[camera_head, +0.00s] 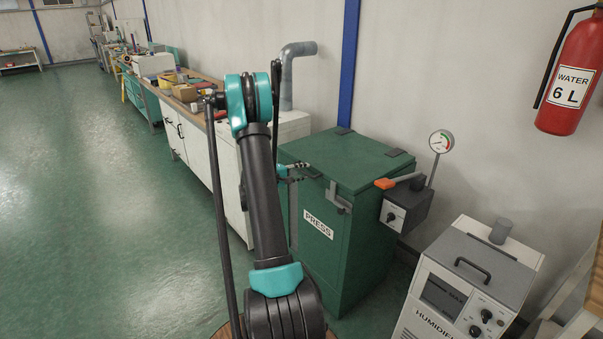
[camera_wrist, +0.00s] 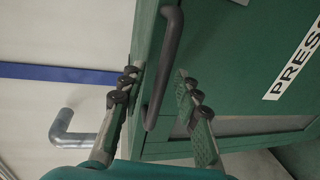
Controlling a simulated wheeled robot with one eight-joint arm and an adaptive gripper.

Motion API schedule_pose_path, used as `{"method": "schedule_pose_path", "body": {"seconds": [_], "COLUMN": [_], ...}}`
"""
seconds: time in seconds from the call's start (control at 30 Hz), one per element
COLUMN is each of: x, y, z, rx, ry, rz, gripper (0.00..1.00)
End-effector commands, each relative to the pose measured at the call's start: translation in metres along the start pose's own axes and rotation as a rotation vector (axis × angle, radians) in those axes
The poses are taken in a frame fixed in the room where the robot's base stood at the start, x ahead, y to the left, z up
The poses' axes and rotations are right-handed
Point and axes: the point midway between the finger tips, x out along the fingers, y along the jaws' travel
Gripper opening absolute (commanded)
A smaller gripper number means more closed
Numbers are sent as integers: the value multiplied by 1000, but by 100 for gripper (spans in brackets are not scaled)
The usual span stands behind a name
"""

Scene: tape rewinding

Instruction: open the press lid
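The press (camera_head: 350,245) is a green cabinet with a white PRESS label, right of my arm in the head view. Its green lid (camera_head: 345,158) lies flat and shut on top. In the wrist view a dark bar handle (camera_wrist: 172,50) stands off the green surface, and the PRESS label (camera_wrist: 296,68) is to the right. My gripper (camera_wrist: 157,78) is open, with one finger on each side of the handle's lower part; I cannot tell whether either finger touches it. In the head view my gripper (camera_head: 298,168) is at the press's front left upper edge. My arm hides part of the press's left side.
A control box (camera_head: 404,207) with an orange-tipped lever (camera_head: 386,183) and a gauge (camera_head: 441,142) is at the press's right. A humidifier (camera_head: 465,285) stands front right. A workbench (camera_head: 215,155) runs along the wall to the left. The floor at far left is clear.

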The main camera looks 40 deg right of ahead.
Motion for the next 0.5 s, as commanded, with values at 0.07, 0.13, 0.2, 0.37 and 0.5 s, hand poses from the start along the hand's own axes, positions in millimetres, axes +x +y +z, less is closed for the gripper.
{"method": "schedule_pose_path", "body": {"seconds": [0.07, 0.13, 0.2, 0.37, 0.5], "x": [2, 2, 2, 2, 1], "y": [0, 0, 0, 0, 0], "z": [0, 0, 0, 0, 0], "rx": [0, 0, 0, 0, 0], "ry": [0, 0, 0, 0, 0], "rz": [0, 0, 0, 0, 0], "gripper": [32, 32, 32, 23, 5]}}
